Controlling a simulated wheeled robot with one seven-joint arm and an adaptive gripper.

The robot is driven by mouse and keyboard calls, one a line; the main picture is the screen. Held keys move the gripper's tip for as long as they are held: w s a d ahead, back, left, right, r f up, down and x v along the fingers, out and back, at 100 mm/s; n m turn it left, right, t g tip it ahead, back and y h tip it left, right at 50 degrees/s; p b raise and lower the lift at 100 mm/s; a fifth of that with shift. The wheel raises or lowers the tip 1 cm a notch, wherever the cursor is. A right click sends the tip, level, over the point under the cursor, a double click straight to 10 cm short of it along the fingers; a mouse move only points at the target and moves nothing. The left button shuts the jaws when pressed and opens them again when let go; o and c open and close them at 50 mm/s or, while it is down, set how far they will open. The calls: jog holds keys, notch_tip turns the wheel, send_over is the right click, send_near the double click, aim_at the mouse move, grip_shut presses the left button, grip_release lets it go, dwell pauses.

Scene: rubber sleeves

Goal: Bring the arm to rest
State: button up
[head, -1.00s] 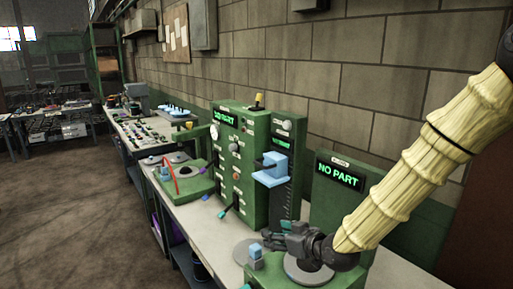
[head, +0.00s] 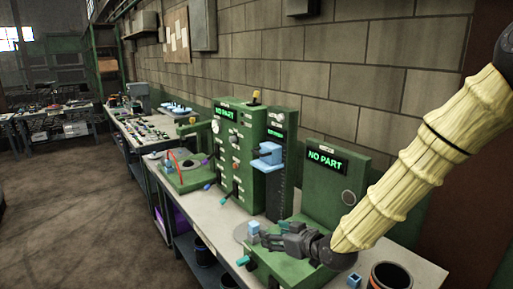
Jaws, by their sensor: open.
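My arm wears a ribbed cream-yellow sleeve (head: 400,190) and reaches in from the upper right. My dark gripper (head: 268,239) is at its lower end, fingers pointing left, low over the green station with the "NO PART" screen (head: 325,160). Its jaws are open and I see nothing held between them. A small blue block (head: 253,227) stands just behind and left of the fingertips; I cannot tell whether they touch. The gripper and sleeve hide part of the station's base (head: 258,265).
A tall green cabinet (head: 240,165) and a column with a light blue bracket (head: 270,155) stand left of the gripper. A dark cup (head: 390,277) is at the lower right on the bench. A brick wall (head: 370,70) runs behind. The floor at left (head: 80,210) is clear.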

jog(key=s+d+f+m+g+h, duration=0.2)
jog(key=s+d+f+g, duration=0.15)
jog(key=s+f, duration=0.8)
jog(key=s+d+f+m+g+h, duration=0.3)
jog(key=s+f, duration=0.4)
jog(key=f, duration=0.9)
jog(key=s+d+f+m+g+h, duration=0.1)
jog(key=s+d+f, duration=0.25)
jog(key=s, duration=0.55)
jog(key=s+d+f+m+g+h, duration=0.1)
jog(key=s+d+f+g, duration=0.15)
jog(key=s+f, duration=0.4)
jog(key=s+d+f+m+g+h, duration=0.1)
jog(key=s+d+f, duration=0.25)
jog(key=s, duration=0.65)
notch_tip(320, 180, down, 14)
jog(key=b, duration=1.4)
jog(key=shift+w+d+b, duration=0.15)
jog(key=shift+d+b, duration=0.05)
jog(key=shift+b, duration=0.1)
